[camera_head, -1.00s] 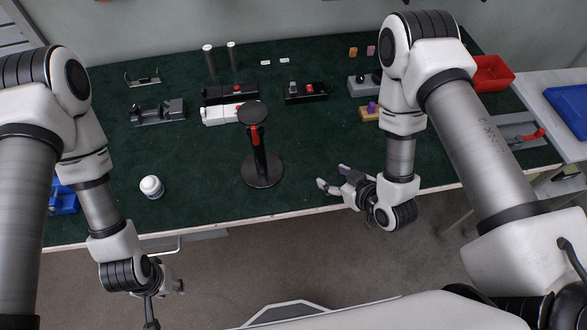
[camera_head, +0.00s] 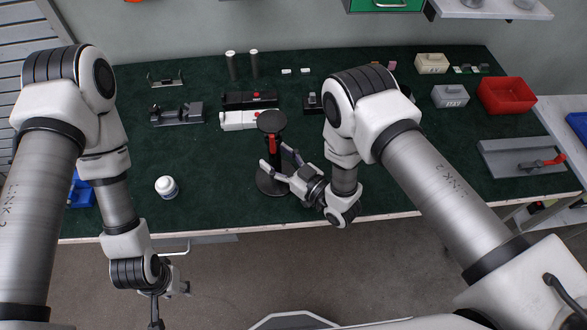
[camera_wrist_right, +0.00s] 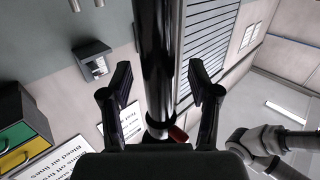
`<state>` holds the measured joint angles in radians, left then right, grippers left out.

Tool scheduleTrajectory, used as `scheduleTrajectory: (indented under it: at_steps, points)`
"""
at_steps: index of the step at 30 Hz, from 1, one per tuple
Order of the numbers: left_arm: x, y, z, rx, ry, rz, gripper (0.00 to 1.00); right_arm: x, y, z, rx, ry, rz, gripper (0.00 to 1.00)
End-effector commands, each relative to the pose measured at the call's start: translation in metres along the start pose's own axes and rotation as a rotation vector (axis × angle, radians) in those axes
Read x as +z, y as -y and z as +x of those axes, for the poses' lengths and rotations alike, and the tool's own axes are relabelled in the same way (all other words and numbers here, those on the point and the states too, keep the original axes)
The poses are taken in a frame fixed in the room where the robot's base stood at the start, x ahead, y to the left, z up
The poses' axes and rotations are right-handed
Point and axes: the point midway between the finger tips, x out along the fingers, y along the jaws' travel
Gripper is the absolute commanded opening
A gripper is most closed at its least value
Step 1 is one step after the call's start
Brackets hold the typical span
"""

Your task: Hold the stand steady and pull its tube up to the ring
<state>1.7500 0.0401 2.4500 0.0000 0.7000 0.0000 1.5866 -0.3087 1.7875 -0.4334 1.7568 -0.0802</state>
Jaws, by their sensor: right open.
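The black stand (camera_head: 271,121) is upright on the green table mat, with a round top, a tube and a round base; a red part shows below its top. My right gripper (camera_head: 275,157) is open, with its fingers either side of the stand's post. In the right wrist view, the dark shiny tube (camera_wrist_right: 155,55) runs between the open fingers (camera_wrist_right: 160,85) with a gap on each side, and a red part (camera_wrist_right: 178,133) shows near the palm. My left gripper (camera_head: 157,312) hangs in front of the table, its fingers unclear. I cannot make out a ring.
Black and white housings (camera_head: 240,120) lie just behind the stand. A red bin (camera_head: 507,95) and a grey tray (camera_head: 520,158) are at the right. The mat between bottle and stand is clear.

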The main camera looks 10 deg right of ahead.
Motion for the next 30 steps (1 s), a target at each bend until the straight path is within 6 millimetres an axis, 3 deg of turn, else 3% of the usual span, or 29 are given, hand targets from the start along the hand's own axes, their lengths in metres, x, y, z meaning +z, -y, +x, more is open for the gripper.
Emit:
scheduleTrajectory:
  at_steps: [4, 11, 16, 17, 19, 20, 21, 30]
  points:
    - [0.0000, 0.0000, 0.0000, 0.000, 0.000, 0.000, 0.40, -0.0004, -0.0002, 0.0104, 0.001, 0.000, 0.000, 0.61]
    - [0.0000, 0.0000, 0.0000, 0.000, 0.000, 0.000, 0.40, -0.0002, -0.0003, 0.0109, 0.002, 0.001, 0.001, 0.61]
    - [0.0000, 0.0000, 0.0000, 0.000, 0.000, 0.000, 0.40, -0.0003, -0.0004, 0.0107, 0.002, 0.001, 0.000, 0.01]
    - [0.0000, 0.0000, 0.0000, 0.000, 0.000, 0.000, 0.40, -0.0003, -0.0004, 0.0107, 0.002, 0.001, 0.000, 0.00]
    - [0.0000, 0.0000, 0.0000, 0.000, 0.000, 0.000, 0.40, -0.0003, -0.0004, 0.0107, 0.002, 0.001, 0.000, 0.00]
    - [0.0000, 0.0000, 0.0000, 0.000, 0.000, 0.000, 0.40, -0.0003, -0.0004, 0.0107, 0.002, 0.001, 0.000, 0.41]
    - [0.0000, 0.0000, 0.0000, 0.000, 0.000, 0.000, 0.40, -0.0002, -0.0004, 0.0106, 0.002, 0.001, 0.000, 0.45]
    - [0.0000, 0.0000, 0.0000, 0.000, 0.000, 0.000, 0.40, -0.0002, -0.0005, 0.0105, 0.002, 0.001, 0.000, 0.45]
